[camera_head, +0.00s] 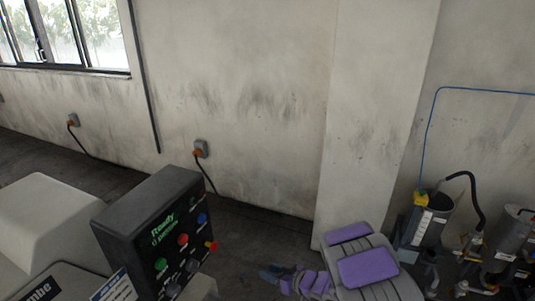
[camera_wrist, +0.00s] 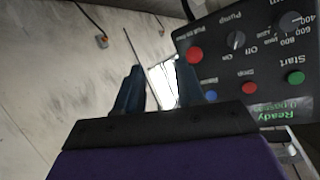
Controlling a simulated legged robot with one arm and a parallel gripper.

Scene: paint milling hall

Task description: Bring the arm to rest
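My gripper (camera_head: 270,272) shows small and dark blue at the bottom of the head view, to the right of a black control box and apart from it in the picture. My purple and grey arm is beside it at the lower right. In the wrist view the two dark blue fingers of my gripper (camera_wrist: 160,68) stand apart with a clear gap between them. Nothing is held there. The wall and a bright window show beyond the fingers.
The black control box (camera_head: 152,232) with a green "Ready" display stands at left; its buttons and knobs (camera_wrist: 245,60) fill the wrist view's right. A white machine body (camera_head: 60,220) is beside it. Grey canisters with hoses (camera_head: 428,228) stand right. Wall sockets (camera_head: 200,149) are behind.

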